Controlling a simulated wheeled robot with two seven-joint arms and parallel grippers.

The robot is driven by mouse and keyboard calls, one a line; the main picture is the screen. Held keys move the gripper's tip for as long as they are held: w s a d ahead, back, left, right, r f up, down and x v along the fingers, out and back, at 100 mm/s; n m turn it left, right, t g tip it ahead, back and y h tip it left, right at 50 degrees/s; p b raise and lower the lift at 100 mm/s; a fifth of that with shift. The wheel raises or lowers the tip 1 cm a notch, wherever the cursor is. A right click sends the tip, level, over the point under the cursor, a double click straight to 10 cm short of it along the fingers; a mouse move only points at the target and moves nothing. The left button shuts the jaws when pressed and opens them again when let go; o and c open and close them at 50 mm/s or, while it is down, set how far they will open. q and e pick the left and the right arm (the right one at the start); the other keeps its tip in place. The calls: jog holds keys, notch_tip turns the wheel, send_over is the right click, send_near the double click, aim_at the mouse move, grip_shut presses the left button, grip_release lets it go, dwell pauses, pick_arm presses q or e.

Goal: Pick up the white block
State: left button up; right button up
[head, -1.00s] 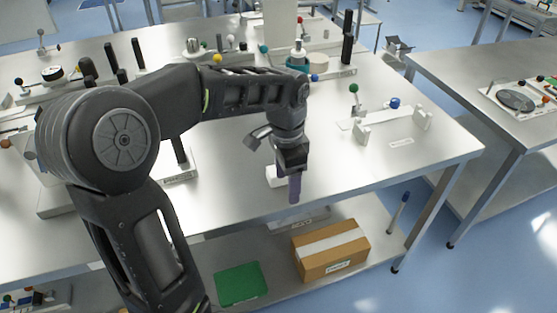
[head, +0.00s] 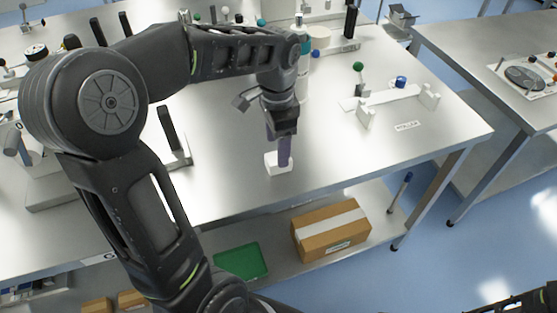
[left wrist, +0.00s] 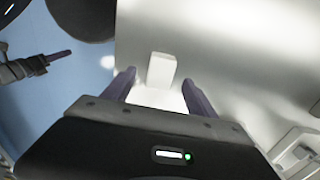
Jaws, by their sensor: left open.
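The white block (head: 271,166) stands on the metal table near its front edge. My left gripper (head: 284,163) points down over it, and one purple finger partly hides the block in the head view. In the left wrist view the block (left wrist: 161,70) lies ahead of the open left gripper (left wrist: 158,78), roughly centred between the two fingertips. A gap shows on each side of it. My right gripper (left wrist: 58,57) shows at the upper left of the left wrist view over the blue floor; its opening is unclear.
A white bracket fixture (head: 395,103) stands to the right on the table. Bottles and knobbed stands fill the back. A cardboard box (head: 331,231) and a green tray (head: 241,261) lie on the lower shelf.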

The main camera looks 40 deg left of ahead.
pick_arm(q)
jog(key=shift+f, duration=0.2)
jog(key=f+p, duration=0.1)
jog(key=f, duration=0.4)
jog(key=shift+w, duration=0.2)
jog(key=shift+c, duration=0.4)
grip_shut()
dwell(0.6)
